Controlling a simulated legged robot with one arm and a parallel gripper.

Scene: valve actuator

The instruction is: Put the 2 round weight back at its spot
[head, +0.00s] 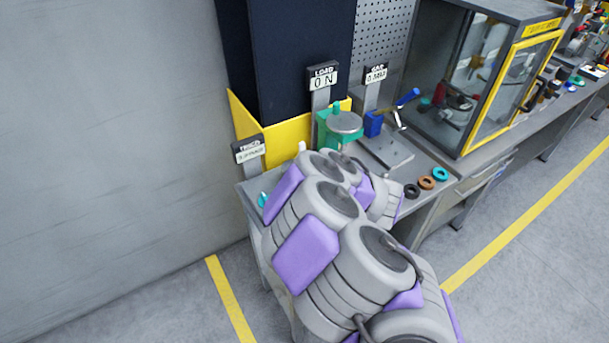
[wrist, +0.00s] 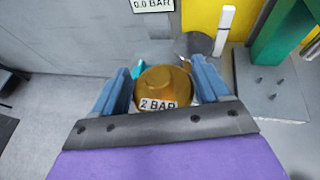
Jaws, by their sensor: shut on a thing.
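In the wrist view, a round brass weight (wrist: 163,87) labelled "2 BAR" sits between the two blue fingers of my gripper (wrist: 163,92). The gripper is shut on it. A grey surface shows around the weight, but I cannot tell whether the weight touches it. In the head view my arm covers the gripper and the weight. A green press-like device with a round grey plate (head: 344,123) stands at the back of the bench, beyond my arm. Its green frame also shows at the upper right of the wrist view (wrist: 280,38).
The "LOAD 0 N" sign (head: 323,78) and "GAP" sign (head: 375,75) stand behind the green device. A yellow-framed cabinet (head: 510,95) stands further right. A wall closes the left side.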

